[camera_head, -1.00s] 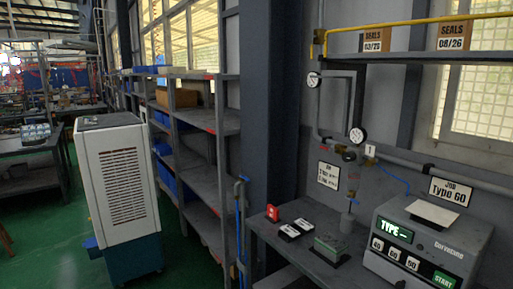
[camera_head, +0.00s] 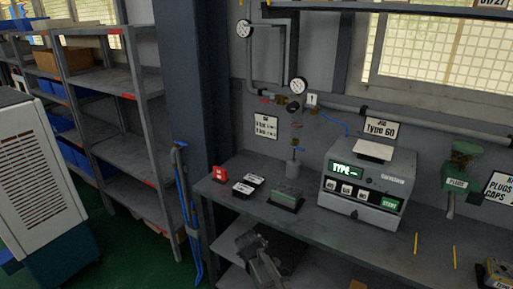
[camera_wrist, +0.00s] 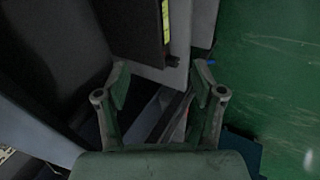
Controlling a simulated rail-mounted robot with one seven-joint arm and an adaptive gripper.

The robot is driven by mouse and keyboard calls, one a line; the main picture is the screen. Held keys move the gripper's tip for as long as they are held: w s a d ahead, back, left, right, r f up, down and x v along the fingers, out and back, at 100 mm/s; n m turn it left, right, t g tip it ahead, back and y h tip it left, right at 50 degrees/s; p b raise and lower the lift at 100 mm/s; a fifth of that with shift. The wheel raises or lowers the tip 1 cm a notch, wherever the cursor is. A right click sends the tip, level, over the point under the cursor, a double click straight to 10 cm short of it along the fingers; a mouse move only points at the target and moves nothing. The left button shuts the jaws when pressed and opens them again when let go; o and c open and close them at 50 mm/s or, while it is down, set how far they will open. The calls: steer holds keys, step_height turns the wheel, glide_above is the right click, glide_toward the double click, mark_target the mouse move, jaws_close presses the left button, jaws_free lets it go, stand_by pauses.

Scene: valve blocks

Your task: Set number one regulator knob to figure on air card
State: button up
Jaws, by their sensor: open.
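The regulator knob (camera_head: 294,106) is a small dark part on the wall pipework, just below a round white gauge (camera_head: 299,86). A small white tag (camera_head: 312,99) marked 1 is right of it. A white card (camera_head: 266,126) with black lines of text hangs on the wall to the lower left; its figures are too small to read, and I cannot tell if it is the air card. My gripper (camera_wrist: 160,90) is open and empty in the wrist view, its fingers spread over the floor area. It is well away from the knob.
The bench (camera_head: 225,199) bears a grey type machine (camera_head: 347,217), a green block (camera_head: 287,194), dark labelled plates and a red item (camera_head: 220,173). A second gauge (camera_head: 244,29) is higher on the left. Grey shelving (camera_head: 125,85) and a white cabinet (camera_head: 20,160) stand left. Green floor is between.

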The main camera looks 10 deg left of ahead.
mark_target(291, 109)
steer(key=w+a+r+n+t, duration=0.1)
steer(key=w+a+r+n, duration=0.1)
steer(key=w+a+r, duration=0.3)
steer(key=w+a+r+n+t, duration=0.1)
steer(key=a+r+t, duration=0.1)
steer(key=r, duration=0.6)
steer(key=w+d+r+n+t+h+b, duration=0.1)
steer(key=w+d+r+n+t+h, duration=0.2)
steer(key=r, duration=0.9)
steer(key=w+d+r+n+t+b, duration=0.15)
steer(key=w+r, duration=0.25)
steer(key=r, duration=0.8)
steer(key=w+d+r+n+t+h, duration=0.2)
steer(key=w+r+n+t, duration=0.15)
steer(key=r, duration=0.85)
steer(key=p+x, duration=0.1)
steer(key=x, duration=0.4)
steer(key=p+x, duration=0.1)
steer(key=x, duration=0.4)
steer(key=p+x, duration=0.2)
steer(key=x, duration=0.4)
steer(key=shift+f, duration=0.4)
steer(key=shift+x, duration=0.85)
steer(key=shift+d+f, duration=0.15)
steer(key=c, duration=1.1)
